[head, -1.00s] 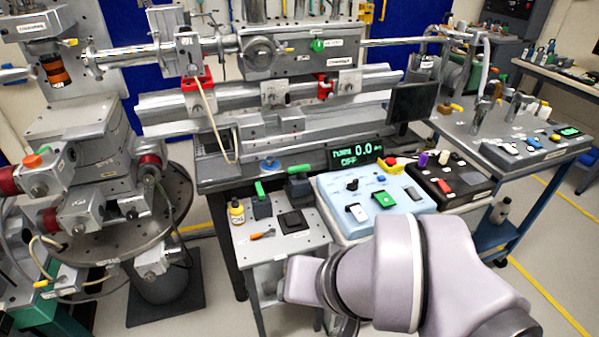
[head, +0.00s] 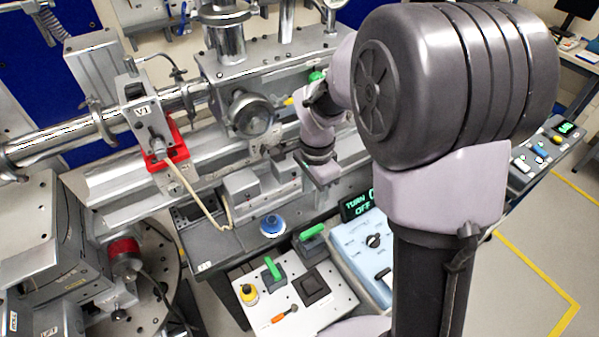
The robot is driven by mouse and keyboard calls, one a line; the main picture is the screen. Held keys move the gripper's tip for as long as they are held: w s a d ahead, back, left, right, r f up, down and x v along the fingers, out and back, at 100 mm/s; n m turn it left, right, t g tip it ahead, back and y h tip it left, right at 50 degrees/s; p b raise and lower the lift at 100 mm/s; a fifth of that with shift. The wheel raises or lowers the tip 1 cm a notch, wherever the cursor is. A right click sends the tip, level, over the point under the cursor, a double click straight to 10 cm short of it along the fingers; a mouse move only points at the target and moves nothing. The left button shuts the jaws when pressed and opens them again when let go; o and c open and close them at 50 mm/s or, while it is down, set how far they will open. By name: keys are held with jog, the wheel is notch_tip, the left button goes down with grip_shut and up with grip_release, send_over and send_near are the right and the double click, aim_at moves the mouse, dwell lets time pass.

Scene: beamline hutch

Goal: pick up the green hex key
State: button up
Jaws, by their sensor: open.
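No plain hex-key shape shows clearly. Two small green bars stand out on the small light table: one green bar (head: 272,268) is upright or tilted on a dark block at the left, and another green bar (head: 312,231) lies along a dark block farther back. I cannot tell which, if either, is the green hex key. My gripper (head: 321,178) hangs in front of the long metal rail, above and behind the small table, apart from both green bars. Its jaws are small and partly hidden; it is open and nothing shows between them.
A light blue control box (head: 360,245) stands at the right. My arm covers the right side.

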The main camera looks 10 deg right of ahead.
jog(key=b, duration=0.4)
send_over(312, 230)
jog(key=f, duration=1.1)
jog(key=shift+s, duration=0.3)
jog(key=f+b, duration=0.1)
jog(key=f, duration=0.2)
jog(key=f+b, duration=0.1)
jog(key=f, duration=0.1)
jog(key=shift+w+f+b, duration=0.25)
jog(key=shift+f+b, duration=0.05)
jog(key=shift+b, duration=0.05)
jog(key=shift+r, duration=0.15)
jog(key=shift+c, duration=0.4)
grip_shut()
